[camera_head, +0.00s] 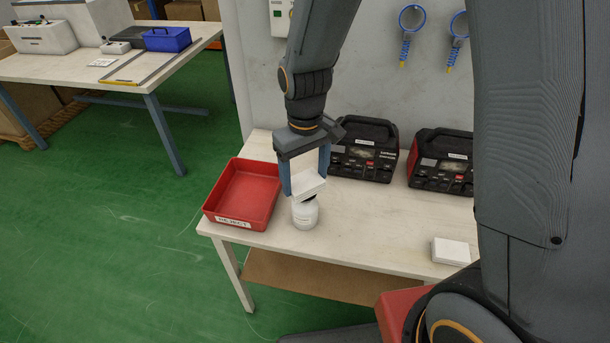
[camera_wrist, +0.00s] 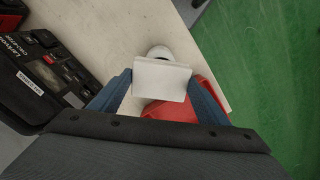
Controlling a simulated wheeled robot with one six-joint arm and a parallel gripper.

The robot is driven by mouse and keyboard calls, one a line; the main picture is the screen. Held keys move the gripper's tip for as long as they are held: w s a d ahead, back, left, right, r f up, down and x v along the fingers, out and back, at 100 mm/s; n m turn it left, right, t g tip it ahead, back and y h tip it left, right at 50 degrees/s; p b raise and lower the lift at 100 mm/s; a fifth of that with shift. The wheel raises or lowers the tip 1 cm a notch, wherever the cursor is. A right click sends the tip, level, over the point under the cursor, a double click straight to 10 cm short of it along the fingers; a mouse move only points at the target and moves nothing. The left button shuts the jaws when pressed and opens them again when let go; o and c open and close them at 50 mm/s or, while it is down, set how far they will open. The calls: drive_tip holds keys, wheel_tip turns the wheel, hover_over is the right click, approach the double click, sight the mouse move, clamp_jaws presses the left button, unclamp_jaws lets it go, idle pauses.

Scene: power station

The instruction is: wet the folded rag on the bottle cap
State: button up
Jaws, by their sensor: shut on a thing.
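My gripper (camera_head: 307,180) is shut on a white folded rag (camera_head: 308,186). The rag also shows between the blue fingers in the wrist view (camera_wrist: 160,80). A white bottle (camera_head: 305,213) with a dark cap stands upright on the table, directly below the rag. In the wrist view the bottle (camera_wrist: 160,52) shows just past the rag's edge, and the rag hides most of its top. The rag is at the cap or just above it; I cannot tell whether they touch.
A red tray (camera_head: 212,212) labelled REJECT stands left of the bottle. Two black-and-red devices (camera_head: 364,150) (camera_head: 440,162) stand at the back. A white block (camera_head: 451,251) lies at the front right. The pale table (camera_head: 370,235) is clear between bottle and block.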

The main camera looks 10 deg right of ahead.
sight(305, 182)
drive_tip(key=shift+f+b, duration=0.45)
drive_tip(key=shift+f, duration=0.5)
idle(1.0)
drive_tip(key=shift+r, duration=0.1)
idle(0.4)
drive_tip(key=shift+r+p, duration=3.1)
drive_tip(key=shift+r, duration=0.4)
drive_tip(key=shift+f, duration=0.1)
